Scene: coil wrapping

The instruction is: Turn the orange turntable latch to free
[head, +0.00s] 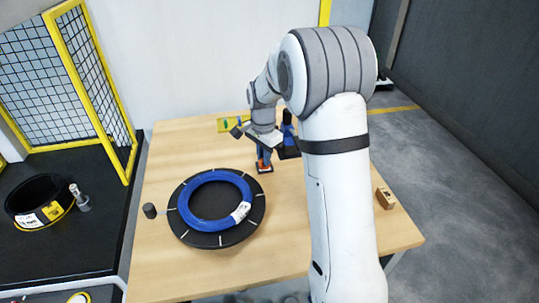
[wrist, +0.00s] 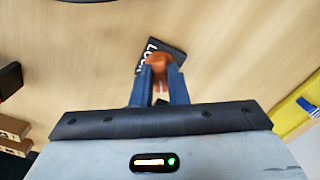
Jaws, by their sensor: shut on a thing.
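The orange latch (head: 266,157) stands on a small dark plate (head: 265,170) on the wooden table, just behind the turntable. In the wrist view the latch (wrist: 160,60) shows between the blue fingertips of my gripper (wrist: 160,76), which is shut on it. The dark plate (wrist: 172,54) beside it carries partly hidden white lettering. In the head view my gripper (head: 264,150) reaches down onto the latch from above and partly hides it. The black turntable (head: 252,222) carries a blue coil (head: 190,211) with a white label.
A black cylinder (head: 150,210) stands left of the turntable. A wooden block (head: 385,198) sits at the right edge. A yellow-framed mesh fence (head: 92,85) is at the left. The front of the table is clear.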

